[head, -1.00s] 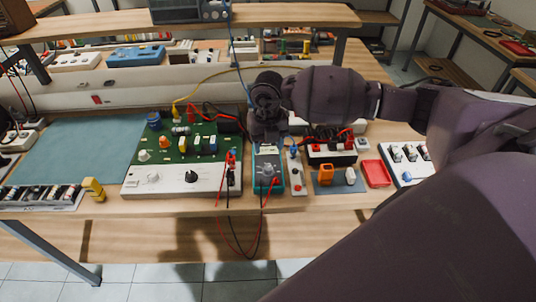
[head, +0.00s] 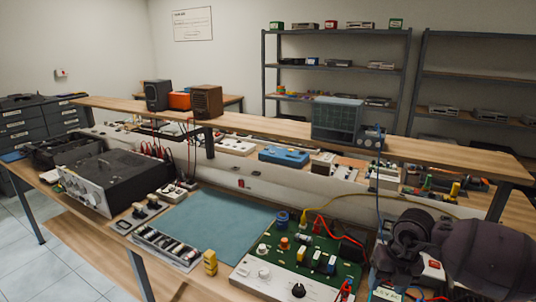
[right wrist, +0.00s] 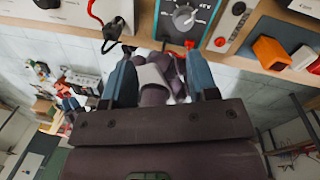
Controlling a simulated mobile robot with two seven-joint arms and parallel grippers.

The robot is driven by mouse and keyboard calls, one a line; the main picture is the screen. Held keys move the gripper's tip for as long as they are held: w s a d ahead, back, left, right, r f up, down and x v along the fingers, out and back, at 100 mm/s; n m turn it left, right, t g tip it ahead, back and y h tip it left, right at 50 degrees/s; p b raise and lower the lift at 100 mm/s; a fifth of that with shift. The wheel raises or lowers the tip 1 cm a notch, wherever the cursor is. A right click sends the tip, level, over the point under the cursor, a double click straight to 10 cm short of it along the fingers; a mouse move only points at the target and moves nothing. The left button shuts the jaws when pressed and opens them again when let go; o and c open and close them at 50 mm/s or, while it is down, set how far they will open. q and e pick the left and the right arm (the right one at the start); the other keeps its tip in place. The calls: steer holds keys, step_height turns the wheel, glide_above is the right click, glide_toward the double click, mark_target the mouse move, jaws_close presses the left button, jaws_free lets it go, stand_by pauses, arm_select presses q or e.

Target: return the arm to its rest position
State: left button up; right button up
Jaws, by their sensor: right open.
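My right arm comes in at the lower right of the head view. Its dark purple-grey gripper (head: 410,243) is over the right part of the bench, pointing down, and its fingertips cannot be made out there. In the right wrist view the two blue-grey fingers of the right gripper (right wrist: 160,72) stand apart with no bench item gripped. Purple and pale parts, seemingly of my own body, show between and beyond them. A blue meter with a round dial (right wrist: 185,18) is just past the fingertips, with red and black leads beside it. My left gripper is in neither view.
A green circuit board (head: 320,252) with knobs lies left of the gripper, and a teal mat (head: 222,222) is bare beyond it. A black amplifier (head: 110,180) stands at the far left. A raised shelf (head: 270,130) runs behind. An orange block (right wrist: 270,52) sits near the bench edge.

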steer(key=w+a+r+m+t+y, duration=0.3)
steer(key=a+r+t+y, duration=0.6)
steer(key=a+r+y, duration=0.7)
steer(key=s+d+f+m+t+h, duration=0.1)
steer(key=s+d+f+m+h, duration=0.2)
steer(key=f+m+h, duration=0.2)
steer(key=s+d+f+m+t+h, duration=0.2)
steer(key=s+d+f+m+h, duration=0.2)
steer(key=f+m, duration=0.8)
steer(key=s+d+f+m+t+h, duration=0.1)
steer(key=s+d+f+m+h, duration=0.3)
steer(key=f+m+h, duration=0.2)
steer(key=shift+s+d+f+m+t, duration=0.1)
steer(key=shift+s+f+m+t, duration=0.05)
steer(key=shift+f+m, duration=0.6)
steer(key=shift+s+d+f+m+t, duration=0.15)
steer(key=shift+f+m, duration=0.3)
steer(key=shift+m, duration=0.5)
steer(key=s+d+f+m+g+h, duration=0.1)
steer(key=s+f+m+g+h, duration=0.1)
steer(key=s+f, duration=0.6)
steer(key=s+m, duration=0.1)
steer(key=s, duration=0.3)
steer(key=shift+d+g, duration=0.3)
steer(key=shift+d, duration=0.1)
steer(key=shift+s, duration=0.1)
steer(key=shift+c, duration=1.1)
steer(key=shift+s+d, duration=0.1)
